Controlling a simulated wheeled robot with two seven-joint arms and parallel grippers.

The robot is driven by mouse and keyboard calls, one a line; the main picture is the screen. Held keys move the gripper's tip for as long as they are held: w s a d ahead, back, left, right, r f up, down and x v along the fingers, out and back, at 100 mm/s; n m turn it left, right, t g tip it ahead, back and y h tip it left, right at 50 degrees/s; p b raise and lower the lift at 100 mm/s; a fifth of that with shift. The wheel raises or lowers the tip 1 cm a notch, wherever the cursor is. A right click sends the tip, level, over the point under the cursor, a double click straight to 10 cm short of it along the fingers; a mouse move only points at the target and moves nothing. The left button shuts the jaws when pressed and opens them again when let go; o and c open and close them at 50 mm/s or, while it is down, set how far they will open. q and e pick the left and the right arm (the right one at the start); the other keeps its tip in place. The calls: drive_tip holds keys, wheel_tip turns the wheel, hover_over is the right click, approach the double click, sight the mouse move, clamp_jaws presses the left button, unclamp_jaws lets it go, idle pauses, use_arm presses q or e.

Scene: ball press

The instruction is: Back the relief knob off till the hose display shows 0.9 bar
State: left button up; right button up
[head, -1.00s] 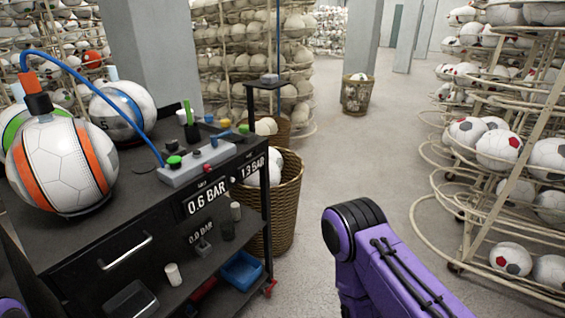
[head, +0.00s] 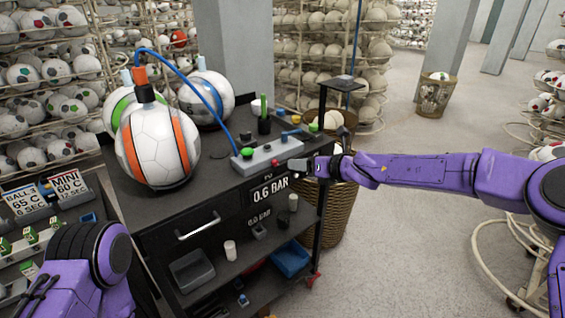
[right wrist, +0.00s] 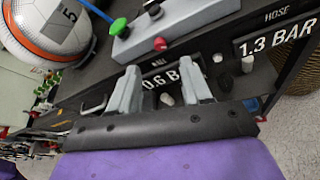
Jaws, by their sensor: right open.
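The grey valve block (head: 268,158) sits on the black cart's top, with a green knob (head: 247,153) and a red knob (head: 275,163). In the right wrist view, the red knob (right wrist: 160,44) is on the block's front side, just beyond my fingers; no label shows which is the relief knob. The hose display (right wrist: 276,42) reads 1.3 BAR there; my right gripper hides it in the head view. The other display (head: 270,190) reads 0.6 BAR. My right gripper (right wrist: 159,70) is open and empty, in front of the block. My left gripper is out of view.
A white-and-orange ball (head: 157,150), with the blue hose (head: 190,70) arching from its top, stands left of the block. Small tools and cups stand behind it. A wicker basket (head: 340,215) is right of the cart.

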sight(277, 163)
drive_tip(key=p+x, duration=0.2)
drive_tip(key=x, duration=0.6)
drive_tip(key=shift+w+a+f, duration=0.15)
drive_tip(key=shift+a+f, duration=0.1)
clamp_jaws()
